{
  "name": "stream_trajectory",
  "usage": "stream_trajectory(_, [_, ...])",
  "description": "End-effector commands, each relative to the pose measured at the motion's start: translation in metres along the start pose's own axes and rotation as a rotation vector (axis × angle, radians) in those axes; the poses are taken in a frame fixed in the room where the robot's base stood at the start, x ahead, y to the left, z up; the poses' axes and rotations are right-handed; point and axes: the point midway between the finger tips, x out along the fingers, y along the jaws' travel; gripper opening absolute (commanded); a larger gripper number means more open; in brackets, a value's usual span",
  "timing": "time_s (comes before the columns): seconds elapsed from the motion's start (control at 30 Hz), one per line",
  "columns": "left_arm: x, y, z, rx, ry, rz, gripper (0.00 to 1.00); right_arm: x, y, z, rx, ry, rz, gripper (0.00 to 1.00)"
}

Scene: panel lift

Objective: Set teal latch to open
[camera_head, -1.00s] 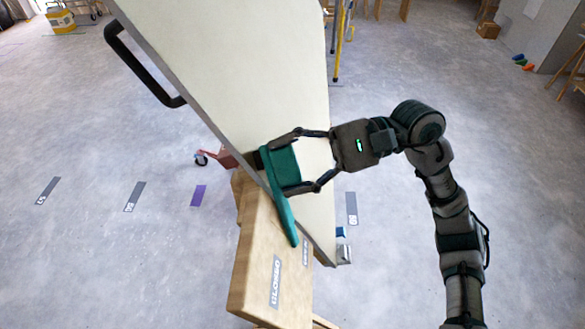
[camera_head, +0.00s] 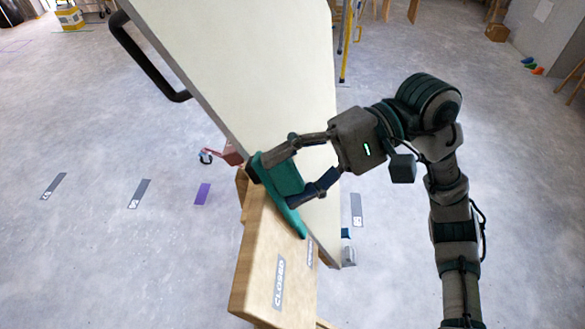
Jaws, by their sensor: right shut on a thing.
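The teal latch (camera_head: 291,205) sits at the panel's lower edge, where the panel meets a wooden post. Its long flat end points down and right over the wood, near a second label that is partly hidden. The wooden post (camera_head: 262,262) carries a label reading CLOSED (camera_head: 280,284). My right gripper (camera_head: 287,182) is shut on the latch's wide upper part, with one finger above it and one below. My left gripper is not in view.
The large pale panel (camera_head: 240,60) leans across the middle, with a black handle (camera_head: 145,62) on its left edge. A red caster part (camera_head: 222,153) shows behind it. Floor markers (camera_head: 202,194) lie to the left. Open floor lies on both sides.

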Motion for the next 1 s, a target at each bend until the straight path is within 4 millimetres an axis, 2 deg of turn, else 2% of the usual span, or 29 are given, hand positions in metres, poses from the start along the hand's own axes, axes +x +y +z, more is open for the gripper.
stream_trajectory(0.3, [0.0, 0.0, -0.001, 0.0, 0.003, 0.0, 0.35, 0.003, 0.005, -0.001, 0.003, -0.003, 0.016, 0.0])
stream_trajectory(0.33, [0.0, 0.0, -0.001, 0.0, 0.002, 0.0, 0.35, 0.003, 0.005, -0.001, 0.003, -0.003, 0.016, 0.67])
stream_trajectory(0.4, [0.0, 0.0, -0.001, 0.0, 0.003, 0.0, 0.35, 0.003, 0.005, -0.001, 0.003, -0.003, 0.016, 0.84])
stream_trajectory(0.43, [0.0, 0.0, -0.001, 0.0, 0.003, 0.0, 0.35, 0.003, 0.004, -0.001, 0.003, -0.003, 0.015, 0.88])
stream_trajectory(0.77, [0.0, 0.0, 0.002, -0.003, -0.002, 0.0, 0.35, 0.0, 0.002, -0.001, 0.002, -0.001, 0.007, 0.88])
stream_trajectory(0.87, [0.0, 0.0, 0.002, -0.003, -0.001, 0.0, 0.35, -0.009, 0.002, -0.001, 0.003, 0.001, 0.006, 0.88])
stream_trajectory(1.0, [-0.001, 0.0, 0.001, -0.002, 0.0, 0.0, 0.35, -0.036, 0.002, -0.001, 0.004, 0.001, 0.004, 0.88])
